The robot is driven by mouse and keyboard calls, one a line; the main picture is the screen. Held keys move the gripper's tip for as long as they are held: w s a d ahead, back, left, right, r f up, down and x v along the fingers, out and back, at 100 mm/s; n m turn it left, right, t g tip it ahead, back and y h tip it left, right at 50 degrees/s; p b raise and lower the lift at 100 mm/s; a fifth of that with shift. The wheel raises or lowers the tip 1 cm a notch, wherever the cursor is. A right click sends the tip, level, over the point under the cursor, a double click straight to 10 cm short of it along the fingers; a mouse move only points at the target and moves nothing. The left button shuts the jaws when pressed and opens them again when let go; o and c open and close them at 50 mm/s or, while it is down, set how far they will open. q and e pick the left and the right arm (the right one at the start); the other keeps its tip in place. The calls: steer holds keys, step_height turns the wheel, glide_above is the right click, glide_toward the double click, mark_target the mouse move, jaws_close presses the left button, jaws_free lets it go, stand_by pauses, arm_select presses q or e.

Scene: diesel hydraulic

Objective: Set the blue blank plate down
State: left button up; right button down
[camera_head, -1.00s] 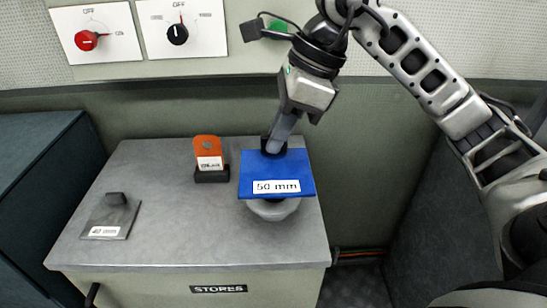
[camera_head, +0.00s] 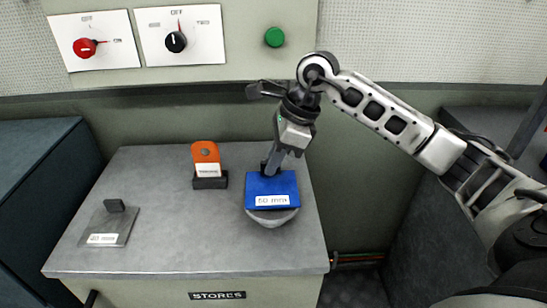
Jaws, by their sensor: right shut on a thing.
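The blue blank plate (camera_head: 272,186) carries a white label that appears to read 50 mm. It is over a round grey stand (camera_head: 272,217) at the right side of the grey cabinet top. My right gripper (camera_head: 269,170) is shut on the plate at its far edge, by a dark grip. The plate hides most of the stand and I cannot tell whether the two touch. My left gripper is not in view.
A grey plate (camera_head: 112,222) with a dark knob lies at the left of the cabinet top (camera_head: 165,240). An orange tag in a dark holder (camera_head: 208,165) stands at the back middle. Wall switch panels (camera_head: 180,35) are behind. The front middle is clear.

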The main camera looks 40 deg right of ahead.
steer(key=shift+f, duration=0.1)
steer(key=c, duration=1.5)
jaws_free()
steer(key=shift+r, duration=0.35)
steer(key=v, duration=1.1)
steer(key=shift+s+d+r, duration=0.15)
steer(key=shift+r, duration=0.1)
